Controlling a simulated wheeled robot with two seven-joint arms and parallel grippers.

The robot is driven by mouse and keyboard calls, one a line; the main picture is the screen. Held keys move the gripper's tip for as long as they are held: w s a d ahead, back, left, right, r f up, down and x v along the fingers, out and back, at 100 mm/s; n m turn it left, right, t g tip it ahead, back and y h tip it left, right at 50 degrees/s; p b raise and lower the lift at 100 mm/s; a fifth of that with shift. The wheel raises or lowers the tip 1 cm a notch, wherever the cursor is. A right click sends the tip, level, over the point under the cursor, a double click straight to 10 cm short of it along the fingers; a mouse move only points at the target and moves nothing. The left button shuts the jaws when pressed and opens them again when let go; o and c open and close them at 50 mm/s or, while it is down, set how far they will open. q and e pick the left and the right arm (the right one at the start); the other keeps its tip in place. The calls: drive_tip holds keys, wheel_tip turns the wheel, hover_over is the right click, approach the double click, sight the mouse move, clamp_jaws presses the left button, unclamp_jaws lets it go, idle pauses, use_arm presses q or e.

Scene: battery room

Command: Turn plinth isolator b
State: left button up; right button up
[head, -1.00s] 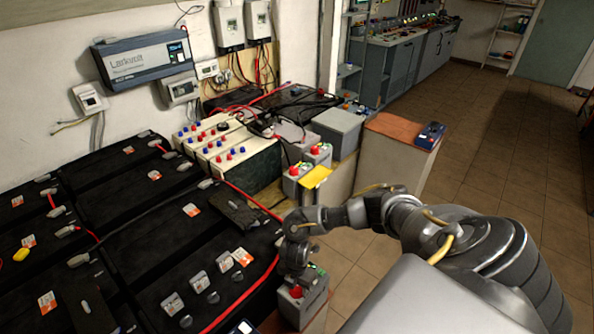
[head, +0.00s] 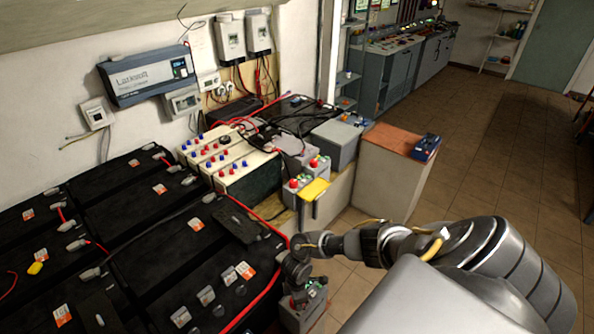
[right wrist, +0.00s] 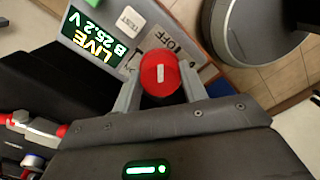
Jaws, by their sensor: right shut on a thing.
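Plinth isolator b is a grey box (head: 308,317) at the bottom centre of the head view, under my right gripper (head: 294,285). In the right wrist view its red round knob (right wrist: 159,72) with a white mark sits between the two fingers of my right gripper (right wrist: 160,82), which is shut on it. Labels "TEST" (right wrist: 130,20) and "OFF" show near the knob. In the head view my gripper hides much of the box top. My left gripper is not in view.
Black batteries (head: 150,255) with red cables fill the left. A plinth with a brown top (head: 390,140) stands further back. Open tiled floor (head: 480,150) lies right.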

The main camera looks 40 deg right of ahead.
drive_tip(key=m+p, duration=0.1)
drive_tip(key=m, duration=0.1)
drive_tip(key=m+p, duration=0.2)
drive_tip(key=shift+r+m, duration=0.2)
drive_tip(key=shift+m, duration=0.1)
drive_tip(key=shift+f+m+p, duration=0.1)
drive_tip(key=shift+m+p, duration=0.45)
drive_tip(key=shift+m, duration=1.45)
drive_tip(key=o, duration=1)
drive_tip(key=shift+c, duration=0.2)
drive_tip(key=shift+r, duration=0.4)
wheel_tip(320, 180, up, 10)
drive_tip(key=shift+d, duration=0.2)
